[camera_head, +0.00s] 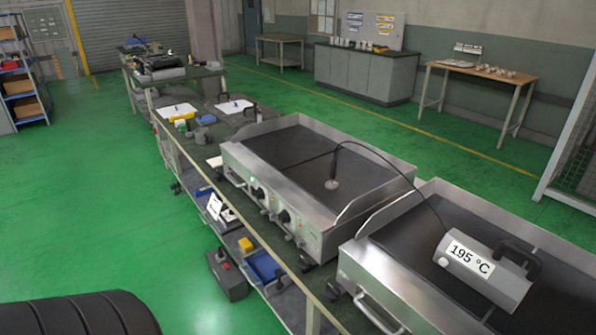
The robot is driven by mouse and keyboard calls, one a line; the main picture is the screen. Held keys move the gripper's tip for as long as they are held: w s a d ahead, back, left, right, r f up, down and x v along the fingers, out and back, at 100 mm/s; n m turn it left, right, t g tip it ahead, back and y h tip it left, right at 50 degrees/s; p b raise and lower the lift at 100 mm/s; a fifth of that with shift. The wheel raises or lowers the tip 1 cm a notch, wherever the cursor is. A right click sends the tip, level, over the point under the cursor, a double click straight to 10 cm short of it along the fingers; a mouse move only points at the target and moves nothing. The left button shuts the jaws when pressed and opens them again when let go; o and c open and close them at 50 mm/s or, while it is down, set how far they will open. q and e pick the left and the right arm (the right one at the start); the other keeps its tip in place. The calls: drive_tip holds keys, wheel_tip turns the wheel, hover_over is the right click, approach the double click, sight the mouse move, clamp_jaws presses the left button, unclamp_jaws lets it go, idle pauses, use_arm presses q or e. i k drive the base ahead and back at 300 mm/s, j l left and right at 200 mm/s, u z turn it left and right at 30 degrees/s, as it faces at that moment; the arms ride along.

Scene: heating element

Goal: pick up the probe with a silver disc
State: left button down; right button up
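A probe with a silver disc (331,185) rests on the dark plate of the left griddle (275,153), its thin stem upright above the disc. A black cable runs from it in an arc to a silver meter (484,272) on the right griddle (450,217). The meter's label reads 195 °C and it has a black handle. Neither of my grippers shows in the head view.
Papers (234,106) and small tools lie at the bench's far end. A black tire (80,315) is at bottom left.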

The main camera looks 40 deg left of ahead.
sight(332, 185)
drive_tip(key=u, duration=1.05)
